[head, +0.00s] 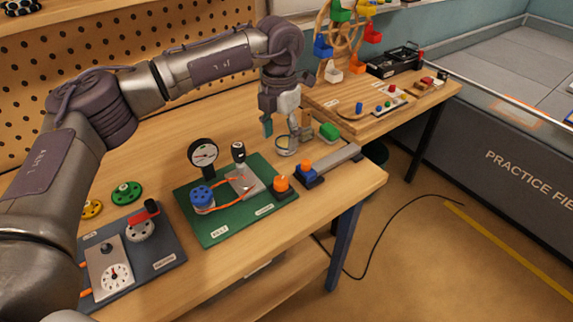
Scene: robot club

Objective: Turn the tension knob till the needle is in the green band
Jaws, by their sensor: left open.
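A green board (232,228) labelled BELT lies on the workbench. It carries a black-rimmed round gauge (203,154) with a white face; its needle and coloured bands are too small to read surely. A blue pulley (202,196) has an orange belt (228,203) running from it towards a metal plate (244,183). A black knob (238,151) stands upright above the plate. An orange round cap (282,184) sits at the board's right edge; which part is the tension knob I cannot tell. My left gripper (284,122) is open, pointing down beyond the board's back right, apart from the knob and gauge.
A blue-and-orange part with a grey bar (335,165) lies right of the board. A dark board with a dial (115,277) and red lever (145,211) is at left.

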